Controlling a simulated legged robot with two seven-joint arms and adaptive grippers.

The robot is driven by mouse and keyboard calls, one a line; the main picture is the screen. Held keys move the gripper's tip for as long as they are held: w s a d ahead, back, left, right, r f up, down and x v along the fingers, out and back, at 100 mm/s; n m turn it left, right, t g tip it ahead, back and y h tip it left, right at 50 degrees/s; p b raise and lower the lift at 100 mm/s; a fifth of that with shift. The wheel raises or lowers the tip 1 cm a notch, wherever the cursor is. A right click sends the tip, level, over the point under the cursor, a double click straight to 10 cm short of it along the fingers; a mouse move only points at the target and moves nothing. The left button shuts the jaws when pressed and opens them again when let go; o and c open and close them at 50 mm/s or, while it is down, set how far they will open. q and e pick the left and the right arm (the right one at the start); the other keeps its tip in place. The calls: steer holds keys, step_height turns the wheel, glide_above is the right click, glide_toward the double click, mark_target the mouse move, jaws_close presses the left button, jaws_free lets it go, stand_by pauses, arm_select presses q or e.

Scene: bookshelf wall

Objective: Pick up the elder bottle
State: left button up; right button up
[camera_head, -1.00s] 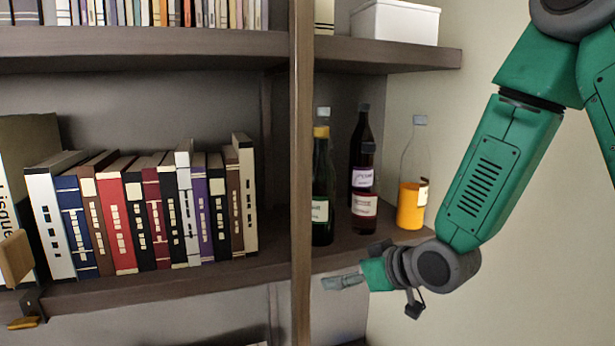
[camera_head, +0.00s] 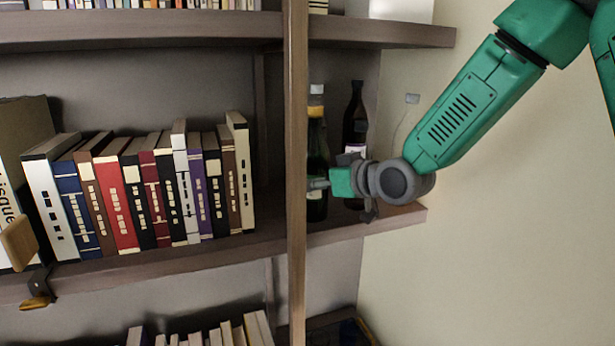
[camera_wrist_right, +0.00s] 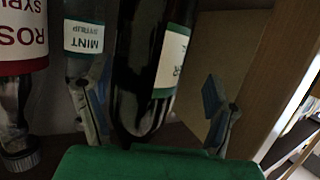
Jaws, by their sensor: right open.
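A dark bottle (camera_wrist_right: 142,60) with a white and green label, part of whose text reads "ER", stands between my right gripper's fingers in the right wrist view. Its full name is cut off. My right gripper (camera_wrist_right: 157,108) is open around it, one finger on each side. I cannot tell whether either finger touches it. In the head view my right gripper (camera_head: 319,184) is at the bottles on the right shelf section, in front of a dark green bottle (camera_head: 317,135) that the wooden post partly covers. My left gripper is not in view.
A bottle labelled mint syrup (camera_wrist_right: 84,38) and a rose syrup bottle (camera_wrist_right: 22,38) are close beside the left finger. The wooden post (camera_head: 297,250) is close left. Books (camera_head: 120,205) fill the left section.

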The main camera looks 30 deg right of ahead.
mark_target(310, 177)
steer(key=w, duration=0.1)
steer(key=w+d+f, duration=0.1)
steer(key=w, duration=0.3)
steer(key=shift+d+f+p, duration=0.35)
steer(key=shift+d+f, duration=0.05)
steer(key=shift+a+r, duration=0.2)
steer(key=shift+a, duration=0.25)
steer(key=shift+s+a+r, duration=0.1)
steer(key=shift+a, duration=0.2)
steer(key=c, duration=0.3)
steer(key=shift+a, duration=0.25)
steer(key=c, duration=1.4)
steer(key=shift+r, duration=0.1)
steer(key=shift+c, duration=0.3)
steer(key=shift+d, duration=0.45)
steer(key=shift+d+r, duration=0.15)
steer(key=shift+d, duration=0.05)
steer(key=r, duration=0.6)
steer(key=a+r, duration=0.1)
steer(key=r, duration=0.2)
steer(key=shift+r, duration=0.3)
steer(key=shift+d, duration=0.15)
